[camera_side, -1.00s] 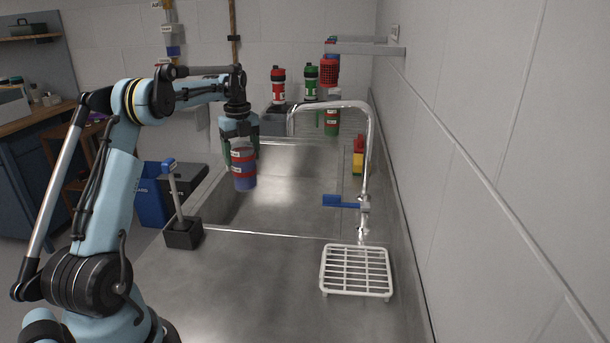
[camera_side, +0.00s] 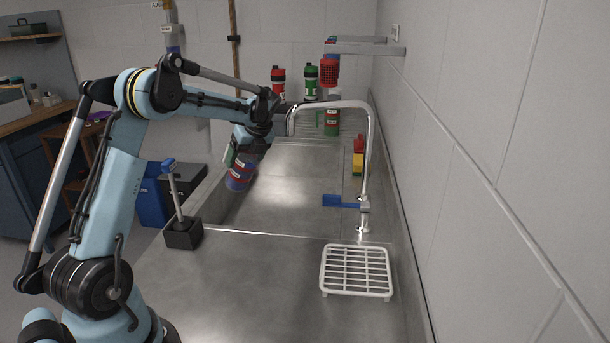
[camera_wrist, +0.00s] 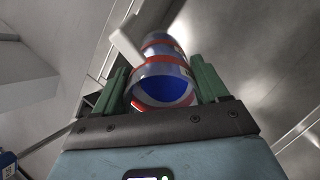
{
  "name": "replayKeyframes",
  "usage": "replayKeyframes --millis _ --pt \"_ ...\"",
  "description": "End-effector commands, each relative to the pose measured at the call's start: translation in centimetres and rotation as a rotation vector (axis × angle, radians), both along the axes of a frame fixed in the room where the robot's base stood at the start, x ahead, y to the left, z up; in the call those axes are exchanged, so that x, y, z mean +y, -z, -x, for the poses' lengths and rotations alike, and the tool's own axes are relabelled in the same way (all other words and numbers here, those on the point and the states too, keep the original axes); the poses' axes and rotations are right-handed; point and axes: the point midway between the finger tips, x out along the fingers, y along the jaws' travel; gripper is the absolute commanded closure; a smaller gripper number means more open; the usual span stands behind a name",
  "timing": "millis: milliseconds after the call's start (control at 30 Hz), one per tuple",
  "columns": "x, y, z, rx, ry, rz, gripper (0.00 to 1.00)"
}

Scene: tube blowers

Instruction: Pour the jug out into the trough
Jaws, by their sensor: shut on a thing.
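The jug (camera_side: 240,172), blue with red bands, is held in my gripper (camera_side: 243,152) over the left part of the steel trough (camera_side: 290,185). It is tilted in the side view. In the wrist view the jug (camera_wrist: 165,75) sits between my gripper's two green fingers (camera_wrist: 160,88), with a pale handle on its left. Its near round end shows blue and grey; I cannot tell whether this is liquid. No stream is visible leaving the jug.
A curved tap (camera_side: 368,150) with a blue lever rises at the trough's right. A white rack (camera_side: 356,270) lies on the front counter. A brush in a black holder (camera_side: 182,232) stands at the left edge. Red (camera_side: 278,82) and green (camera_side: 311,82) bottles stand behind.

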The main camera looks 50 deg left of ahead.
Motion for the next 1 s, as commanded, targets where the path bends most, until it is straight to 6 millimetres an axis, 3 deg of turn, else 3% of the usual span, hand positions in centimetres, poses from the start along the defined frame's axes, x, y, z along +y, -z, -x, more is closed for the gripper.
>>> replayKeyframes --millis 500,1000 --pt "-0.9 1.8 -0.4 0.143 -0.001 -0.457 0.69" --pt "-1.2 2.5 -0.4 0.179 -0.002 -0.569 0.69"
